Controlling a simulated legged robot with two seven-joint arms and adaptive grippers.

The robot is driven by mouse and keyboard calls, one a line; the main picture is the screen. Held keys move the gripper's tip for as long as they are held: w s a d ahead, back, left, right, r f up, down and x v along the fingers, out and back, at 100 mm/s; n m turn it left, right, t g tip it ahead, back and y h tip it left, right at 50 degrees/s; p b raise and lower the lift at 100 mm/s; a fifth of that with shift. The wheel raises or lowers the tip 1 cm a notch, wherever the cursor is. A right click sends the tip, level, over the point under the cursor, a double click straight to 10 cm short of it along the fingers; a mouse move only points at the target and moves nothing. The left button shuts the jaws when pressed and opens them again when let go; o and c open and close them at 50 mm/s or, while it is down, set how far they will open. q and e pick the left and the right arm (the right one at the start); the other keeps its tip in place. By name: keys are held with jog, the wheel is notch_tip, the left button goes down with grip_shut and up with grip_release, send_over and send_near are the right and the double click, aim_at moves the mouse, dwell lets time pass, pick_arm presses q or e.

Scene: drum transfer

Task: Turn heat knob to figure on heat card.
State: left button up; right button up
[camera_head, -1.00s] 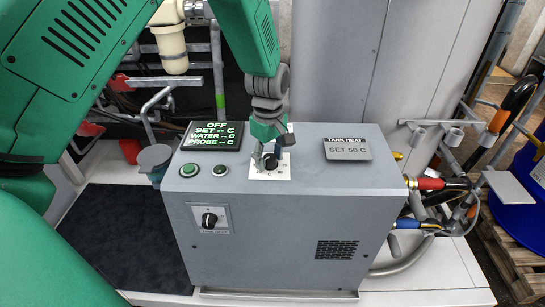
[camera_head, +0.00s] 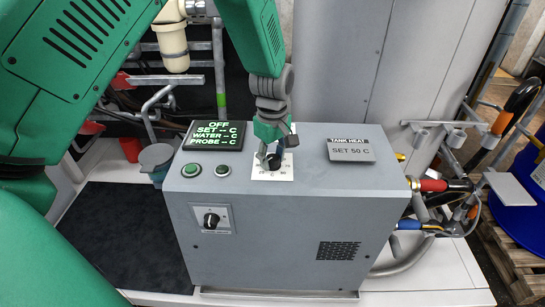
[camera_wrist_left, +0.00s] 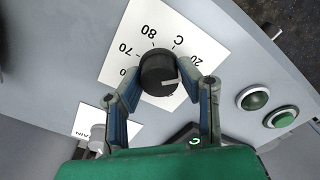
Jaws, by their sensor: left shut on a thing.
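The heat knob (camera_wrist_left: 158,70) is black and round, on a white dial plate (camera_head: 262,174) on top of the grey box. My left gripper (camera_wrist_left: 164,94) is shut on the knob, with a finger on each side; it comes down from above in the head view (camera_head: 271,152). In the wrist view the knob's white pointer line aims right, a little below the 20 mark. The marks 70 and 80 show; others are partly hidden by the fingers. The heat card (camera_head: 350,150) reads "TANK HEAT, SET 50 C". My right gripper is not in view.
A display (camera_head: 214,135) reads OFF, with dashes for SET, WATER and PROBE. Another black knob (camera_head: 211,220) is on the box's front (camera_head: 275,250). Hoses with red and blue fittings (camera_head: 432,185) are at the right.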

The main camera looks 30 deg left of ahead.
pick_arm(q)
jog(key=shift+d+r+m+p, duration=0.15)
jog(key=shift+m+p, duration=0.95)
jog(key=shift+p, duration=0.05)
jog(key=m+p, duration=0.2)
jog(key=shift+m, duration=0.3)
jog(key=m+p, duration=0.2)
jog(key=m, duration=0.1)
jog(key=shift+m, duration=0.3)
jog(key=m+p, duration=0.2)
jog(key=m, duration=0.1)
jog(key=shift+m, duration=0.4)
jog(key=m+p, duration=0.1)
jog(key=m, duration=0.2)
jog(key=shift+m, duration=0.3)
jog(key=m+p, duration=0.1)
jog(key=m, duration=0.2)
jog(key=shift+m+p, duration=0.3)
jog(key=m+p, duration=0.1)
jog(key=m, duration=0.3)
jog(key=shift+m, duration=1.6)
